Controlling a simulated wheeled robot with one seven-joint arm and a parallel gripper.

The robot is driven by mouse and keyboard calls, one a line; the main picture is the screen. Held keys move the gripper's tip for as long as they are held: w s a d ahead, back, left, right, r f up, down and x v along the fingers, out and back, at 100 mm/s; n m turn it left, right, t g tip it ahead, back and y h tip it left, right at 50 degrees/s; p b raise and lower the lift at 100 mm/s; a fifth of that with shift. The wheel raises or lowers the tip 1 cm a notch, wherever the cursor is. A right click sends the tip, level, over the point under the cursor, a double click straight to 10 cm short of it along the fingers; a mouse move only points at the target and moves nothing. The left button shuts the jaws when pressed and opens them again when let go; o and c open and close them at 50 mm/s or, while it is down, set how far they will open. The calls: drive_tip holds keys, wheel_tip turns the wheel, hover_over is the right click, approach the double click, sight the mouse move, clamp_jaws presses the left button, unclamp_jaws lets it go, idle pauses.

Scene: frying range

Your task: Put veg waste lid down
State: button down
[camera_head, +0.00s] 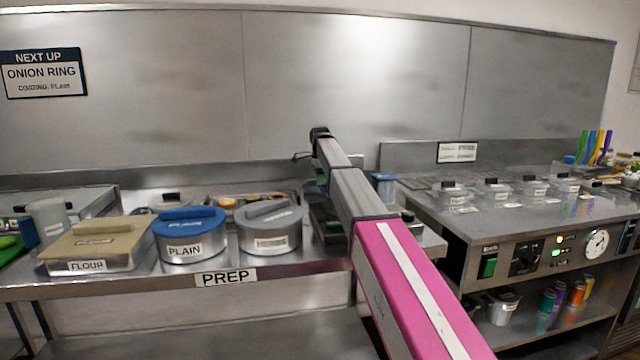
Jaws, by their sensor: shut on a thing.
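My arm reaches up and away across the prep counter, and its far dark end shows above the counter's back. My gripper is hidden behind my own arm links, so its jaws and anything between them cannot be made out. A small greenish patch shows under the arm's far end, too small to identify. I cannot pick out a veg waste lid or its label.
The prep counter (120,284) holds a tan FLOUR box (95,243), a blue-lidded PLAIN tub (188,232) and a grey-lidded tub (270,228). A clear jug (48,218) stands at left. At right is a control unit (480,228) with several small lidded containers on top.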

drive_tip(key=shift+f, duration=0.45)
drive_tip(key=shift+f, duration=0.1)
drive_tip(key=c, duration=1.1)
unclamp_jaws()
wheel_tip(320, 180, up, 12)
